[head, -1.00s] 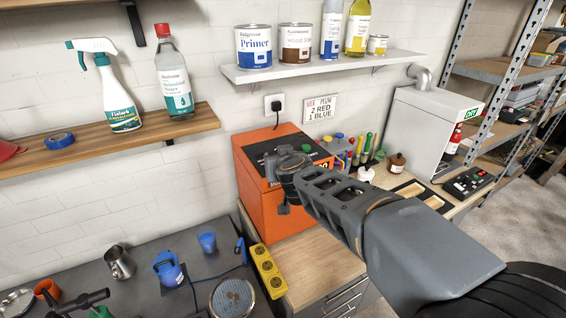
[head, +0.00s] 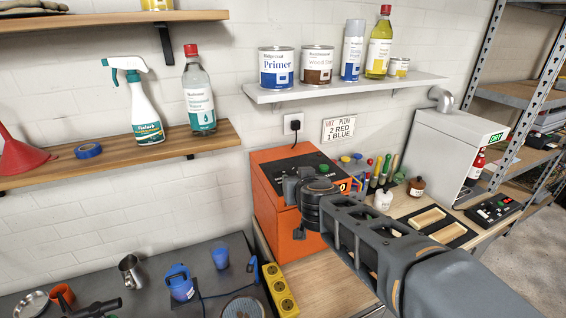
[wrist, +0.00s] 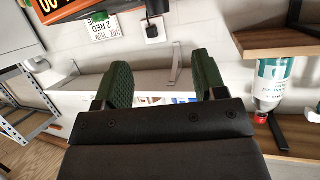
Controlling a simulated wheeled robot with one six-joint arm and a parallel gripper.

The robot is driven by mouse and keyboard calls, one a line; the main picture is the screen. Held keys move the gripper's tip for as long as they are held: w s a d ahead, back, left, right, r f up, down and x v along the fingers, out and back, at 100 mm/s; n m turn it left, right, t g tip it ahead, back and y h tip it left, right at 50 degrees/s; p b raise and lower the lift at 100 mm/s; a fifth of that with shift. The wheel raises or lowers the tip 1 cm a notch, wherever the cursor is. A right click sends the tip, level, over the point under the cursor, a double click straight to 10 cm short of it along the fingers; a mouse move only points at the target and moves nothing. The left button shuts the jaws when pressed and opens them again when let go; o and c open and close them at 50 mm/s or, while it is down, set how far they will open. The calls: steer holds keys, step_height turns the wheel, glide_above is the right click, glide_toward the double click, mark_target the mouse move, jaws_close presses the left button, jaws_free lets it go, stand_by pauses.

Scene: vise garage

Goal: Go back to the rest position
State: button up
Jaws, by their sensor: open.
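My gripper (head: 292,188) is in front of the orange machine (head: 280,231) on the workbench, in the middle of the head view. My grey arm reaches in from the lower right and covers part of the machine and the bench. In the wrist view my gripper (wrist: 165,84) shows two green padded fingers spread apart with nothing between them. The wrist picture is upside down, with the white shelf (wrist: 150,82) behind the fingers.
Cans and bottles stand on the white wall shelf (head: 345,89). A spray bottle (head: 147,110) and a clear bottle (head: 198,95) stand on the wooden shelf (head: 110,166). A yellow power strip (head: 281,291) lies beside the machine. A grey dryer box (head: 435,155) stands at right.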

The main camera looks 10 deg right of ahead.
steer(key=s+a+f+n+g+y+b, duration=0.1)
steer(key=s+a+f+g+y, duration=0.3)
steer(key=s+a+f+y, duration=0.25)
steer(key=s+d+f+g+h+b, duration=0.3)
steer(key=s+d+f+g+h, duration=0.1)
steer(key=s, duration=0.7)
steer(key=d+f+h, duration=0.1)
steer(key=d+f, duration=0.1)
steer(key=d, duration=0.1)
steer(key=shift+s+d+f+g+h, duration=0.15)
steer(key=shift+d+f+g+h, duration=0.1)
steer(key=shift+d+g+h, duration=0.1)
stand_by(0.5)
